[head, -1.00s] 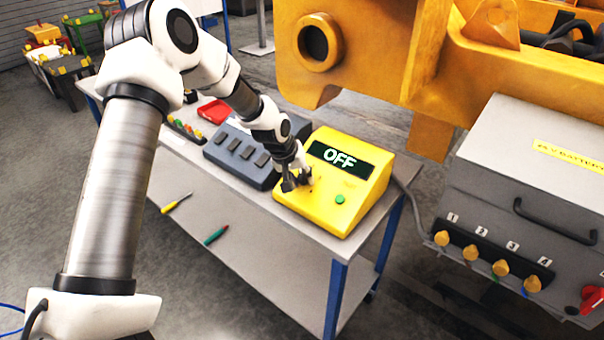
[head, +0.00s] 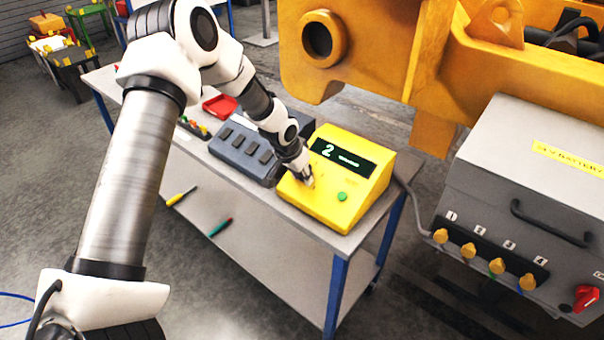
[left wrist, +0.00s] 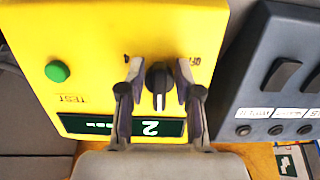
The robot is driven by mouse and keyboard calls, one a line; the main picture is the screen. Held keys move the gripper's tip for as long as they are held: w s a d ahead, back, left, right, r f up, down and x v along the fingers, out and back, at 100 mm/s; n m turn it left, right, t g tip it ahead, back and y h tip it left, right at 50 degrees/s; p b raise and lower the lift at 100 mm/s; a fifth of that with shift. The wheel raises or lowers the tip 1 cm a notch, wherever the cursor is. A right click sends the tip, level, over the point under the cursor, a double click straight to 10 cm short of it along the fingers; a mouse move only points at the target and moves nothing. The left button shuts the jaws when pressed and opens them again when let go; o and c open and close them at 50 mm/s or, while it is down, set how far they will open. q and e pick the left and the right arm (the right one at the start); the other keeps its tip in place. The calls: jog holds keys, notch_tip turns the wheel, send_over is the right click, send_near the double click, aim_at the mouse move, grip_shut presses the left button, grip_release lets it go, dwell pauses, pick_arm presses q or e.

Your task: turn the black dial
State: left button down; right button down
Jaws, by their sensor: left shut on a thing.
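The black dial (left wrist: 158,82) is on the console's sloped face in the left wrist view, with a white pointer mark. My left gripper (left wrist: 158,78) has one finger on each side of the dial and is shut on it. In the head view my left gripper (head: 306,180) covers the dial. A green button (left wrist: 57,71) marked TEST is on the same face. My right gripper is not in view.
A grey box with dark switches (head: 245,148) stands directly beside the console. A red tray (head: 220,106) lies behind it. A grey battery cabinet (head: 530,190) stands to the right, and an orange machine frame (head: 400,50) is behind the table.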

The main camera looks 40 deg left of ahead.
pick_arm(q)
jog(key=shift+s+f, duration=0.25)
jog(key=c, duration=1.2)
grip_release()
jog(key=shift+o, duration=0.2)
jog(key=shift+w, duration=0.1)
jog(key=shift+r, duration=0.1)
jog(key=v, duration=1.1)
jog(key=shift+r, duration=0.4)
